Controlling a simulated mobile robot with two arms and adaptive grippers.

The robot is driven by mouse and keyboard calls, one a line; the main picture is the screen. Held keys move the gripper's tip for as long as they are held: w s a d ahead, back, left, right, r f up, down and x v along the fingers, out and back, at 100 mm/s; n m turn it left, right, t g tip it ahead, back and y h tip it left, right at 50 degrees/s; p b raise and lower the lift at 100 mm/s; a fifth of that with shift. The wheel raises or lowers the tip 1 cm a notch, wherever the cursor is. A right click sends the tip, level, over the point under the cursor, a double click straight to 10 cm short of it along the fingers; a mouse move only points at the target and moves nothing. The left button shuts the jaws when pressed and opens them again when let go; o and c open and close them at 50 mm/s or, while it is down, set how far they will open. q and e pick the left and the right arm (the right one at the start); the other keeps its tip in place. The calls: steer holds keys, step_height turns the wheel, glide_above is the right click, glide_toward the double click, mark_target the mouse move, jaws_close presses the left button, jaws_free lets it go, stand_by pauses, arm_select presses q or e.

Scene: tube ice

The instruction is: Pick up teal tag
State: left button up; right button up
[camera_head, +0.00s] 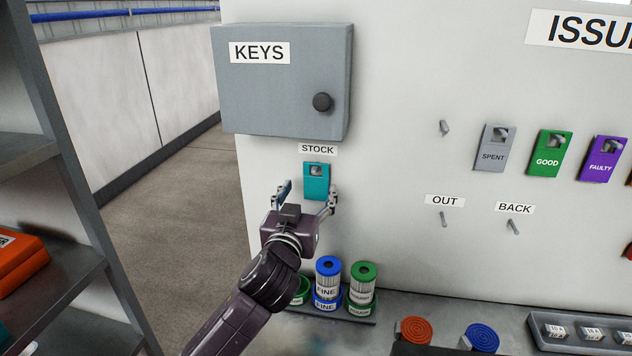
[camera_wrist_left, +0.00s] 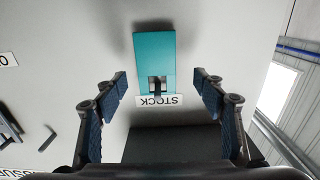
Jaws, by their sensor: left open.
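The teal tag (camera_head: 316,182) hangs on the white wall panel under the STOCK label (camera_head: 318,149). In the left wrist view the teal tag (camera_wrist_left: 154,58) appears upside down, with a dark peg through its slot. My left gripper (camera_head: 309,196) is open in front of the tag. In the left wrist view its fingers (camera_wrist_left: 163,88) stand apart on both sides of the tag's slotted end, with gaps to it. My right gripper is not in view.
A grey KEYS box (camera_head: 283,85) juts from the wall above the tag. Blue (camera_head: 328,281) and green (camera_head: 362,284) filter cartridges stand on the counter below. Grey (camera_head: 494,148), green (camera_head: 550,153) and purple (camera_head: 603,159) tags hang to the right. A shelf (camera_head: 75,278) stands at left.

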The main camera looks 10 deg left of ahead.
mark_target(316, 178)
arm_select(q)
steer(key=w, duration=0.1)
steer(key=w+p, duration=0.1)
steer(key=w, duration=0.1)
steer(key=shift+w+d+r, duration=0.25)
steer(key=shift+w+f+p, duration=0.1)
steer(key=shift+w+p, duration=0.2)
steer(key=shift+w, duration=0.05)
steer(key=c, duration=1)
